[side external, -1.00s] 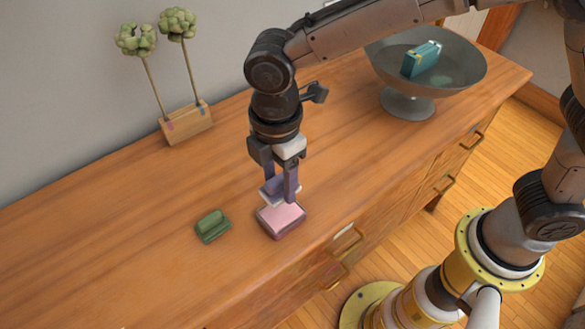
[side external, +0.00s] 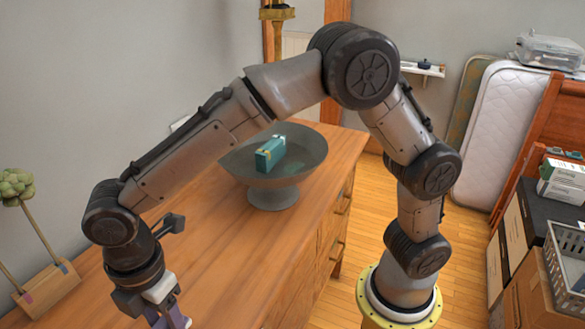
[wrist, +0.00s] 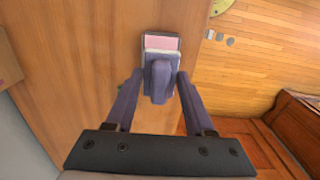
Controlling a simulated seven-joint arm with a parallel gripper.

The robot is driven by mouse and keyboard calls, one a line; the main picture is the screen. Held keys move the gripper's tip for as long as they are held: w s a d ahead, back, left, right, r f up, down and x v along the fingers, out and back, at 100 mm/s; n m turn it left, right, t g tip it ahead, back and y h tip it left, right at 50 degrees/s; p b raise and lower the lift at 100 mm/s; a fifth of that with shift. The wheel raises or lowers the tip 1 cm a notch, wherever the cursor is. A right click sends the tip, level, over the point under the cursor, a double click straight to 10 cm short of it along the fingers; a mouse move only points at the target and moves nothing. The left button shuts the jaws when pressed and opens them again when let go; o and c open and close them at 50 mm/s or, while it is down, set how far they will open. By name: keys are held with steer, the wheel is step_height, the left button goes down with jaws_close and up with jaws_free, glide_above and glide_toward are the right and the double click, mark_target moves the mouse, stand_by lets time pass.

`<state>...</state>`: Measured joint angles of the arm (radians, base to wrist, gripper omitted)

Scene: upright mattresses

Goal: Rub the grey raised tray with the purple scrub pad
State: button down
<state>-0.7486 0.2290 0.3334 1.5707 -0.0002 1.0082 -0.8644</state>
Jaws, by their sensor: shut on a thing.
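The grey raised tray (side external: 308,150), a wide footed dish, stands on the wooden dresser, with a teal box (side external: 270,154) inside it. My gripper (side external: 172,318) is at the bottom edge of the side view, to the left of the tray and apart from it. In the wrist view my gripper (wrist: 159,78) is shut on the purple scrub pad (wrist: 158,80), which is between the fingers. A pink-topped block (wrist: 160,43) shows just beyond the pad. Whether pad and block touch is unclear. The fingertips and the pad's underside are mostly cut off in the side view.
A wooden holder (side external: 46,290) with green pompom stems is at the far left against the wall. The dresser top (side external: 225,240) is clear between gripper and tray. Mattresses (side external: 515,125) and a grey crate (side external: 568,265) stand at right.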

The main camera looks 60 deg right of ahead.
steer(key=c, duration=0.9)
jaws_free()
steer(key=shift+c, duration=0.2)
jaws_close()
